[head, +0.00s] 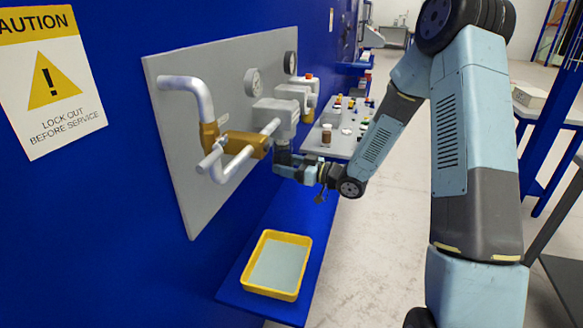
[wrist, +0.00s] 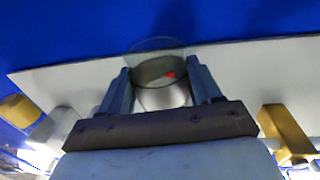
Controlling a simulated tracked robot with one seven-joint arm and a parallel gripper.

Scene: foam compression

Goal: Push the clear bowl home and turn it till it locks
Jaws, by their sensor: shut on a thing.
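The clear bowl (wrist: 155,68) shows in the wrist view as a see-through round cup between my two fingers. A small red spot shows through it. My gripper (wrist: 162,88) is shut on it, one finger on each side. In the head view my gripper (head: 284,158) is just below the grey filter head (head: 275,114) on the pipe line. The bowl cannot be made out there, being small and hidden by the fingers. I cannot tell whether its rim touches the head or whether it is turned.
A grey panel (head: 180,180) on the blue wall carries pipes, brass fittings and gauges (head: 252,82). A yellow tray (head: 267,287) sits on the blue shelf (head: 310,245) below. A bench (head: 343,143) with small parts and a brown bottle (head: 326,135) stands behind my wrist.

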